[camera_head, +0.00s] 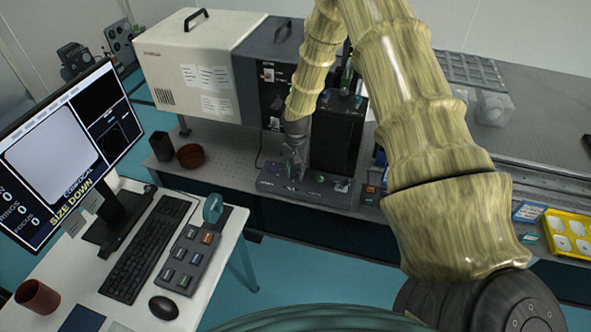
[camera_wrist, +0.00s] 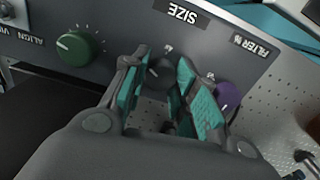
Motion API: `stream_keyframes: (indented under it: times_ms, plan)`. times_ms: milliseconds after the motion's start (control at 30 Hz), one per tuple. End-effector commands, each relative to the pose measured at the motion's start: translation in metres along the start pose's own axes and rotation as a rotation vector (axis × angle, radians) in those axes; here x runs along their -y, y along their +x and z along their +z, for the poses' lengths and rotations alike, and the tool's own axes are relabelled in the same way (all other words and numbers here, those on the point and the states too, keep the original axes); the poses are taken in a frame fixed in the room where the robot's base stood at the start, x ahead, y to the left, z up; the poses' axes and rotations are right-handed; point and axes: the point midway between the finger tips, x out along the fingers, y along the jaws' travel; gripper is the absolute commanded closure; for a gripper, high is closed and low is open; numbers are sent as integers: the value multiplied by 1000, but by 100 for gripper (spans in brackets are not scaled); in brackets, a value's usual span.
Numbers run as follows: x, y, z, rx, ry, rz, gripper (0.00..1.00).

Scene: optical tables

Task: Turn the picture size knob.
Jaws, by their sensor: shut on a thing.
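The picture size knob (camera_wrist: 160,73) is a dark round knob on a grey control panel (camera_wrist: 118,22), below the upside-down SIZE label in the wrist view. My gripper (camera_wrist: 161,70) has its teal-padded fingers on either side of this knob and is shut on it. The fingers hide part of the knob. In the camera_head view my gripper (camera_head: 294,168) reaches down to the panel (camera_head: 338,195) on the optical table. The monitor (camera_head: 62,150) shows a pale picture frame and the words SIZE DOWN.
A green knob (camera_wrist: 80,46) marked ALIGN is left of my gripper in the wrist view, and a purple knob (camera_wrist: 228,97) marked FILTER is close on the right. A black upright block (camera_head: 335,142) stands behind the panel. A desk with a keyboard (camera_head: 146,248) is at left.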

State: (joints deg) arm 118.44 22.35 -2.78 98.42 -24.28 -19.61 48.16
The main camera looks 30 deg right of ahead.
Motion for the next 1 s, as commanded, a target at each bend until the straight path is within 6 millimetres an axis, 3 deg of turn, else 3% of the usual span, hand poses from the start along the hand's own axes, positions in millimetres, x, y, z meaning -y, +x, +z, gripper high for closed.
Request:
stream_keyframes:
  times_ms: [367,1000]
  plan:
    - [0,2,-1,-1,-141,0,96]
    - [-1,1,-1,-1,-723,0,96]
